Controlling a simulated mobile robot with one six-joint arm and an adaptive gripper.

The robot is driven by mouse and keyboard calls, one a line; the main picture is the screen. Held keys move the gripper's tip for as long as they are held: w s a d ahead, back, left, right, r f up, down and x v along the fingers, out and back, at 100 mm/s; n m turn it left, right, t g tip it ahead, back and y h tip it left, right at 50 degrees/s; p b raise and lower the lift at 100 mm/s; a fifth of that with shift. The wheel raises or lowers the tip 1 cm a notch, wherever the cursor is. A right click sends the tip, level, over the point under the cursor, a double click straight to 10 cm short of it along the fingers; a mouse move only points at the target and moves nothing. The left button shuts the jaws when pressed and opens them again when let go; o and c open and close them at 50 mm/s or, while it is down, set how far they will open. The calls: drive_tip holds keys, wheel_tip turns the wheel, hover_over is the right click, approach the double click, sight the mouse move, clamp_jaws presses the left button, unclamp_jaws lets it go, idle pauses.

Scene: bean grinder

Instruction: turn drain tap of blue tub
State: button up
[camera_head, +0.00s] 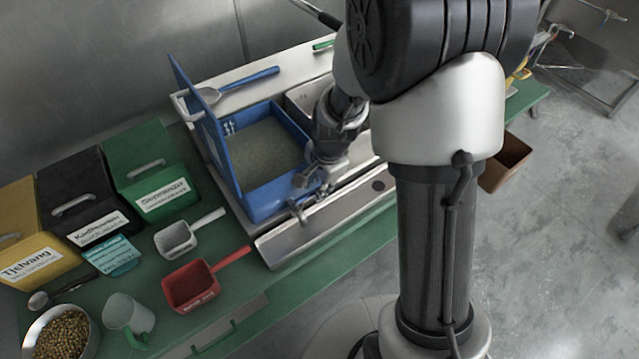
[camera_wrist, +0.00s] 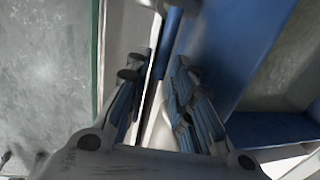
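The blue tub (camera_head: 262,206) sits in the metal sink unit, with a murky grey-green surface inside it. Its blue wall also fills the upper right of the wrist view (camera_wrist: 232,50). A small metal fitting, apparently the drain tap (camera_head: 297,208), shows at the tub's front lower edge, partly mixed with my gripper's outline. My gripper (camera_head: 312,182) is at the front right of the tub, close to this fitting. In the wrist view my gripper (camera_wrist: 158,72) has its fingers apart, pointing down beside the tub wall. I cannot tell whether the tap lies between them or whether anything touches.
A steel ledge with a channel (camera_head: 325,222) runs along the front of the tub. A red scoop (camera_head: 192,286), a white scoop (camera_head: 176,239) and labelled bins (camera_head: 150,170) stand left on the green table.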

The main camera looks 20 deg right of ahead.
clamp_jaws()
idle(0.3)
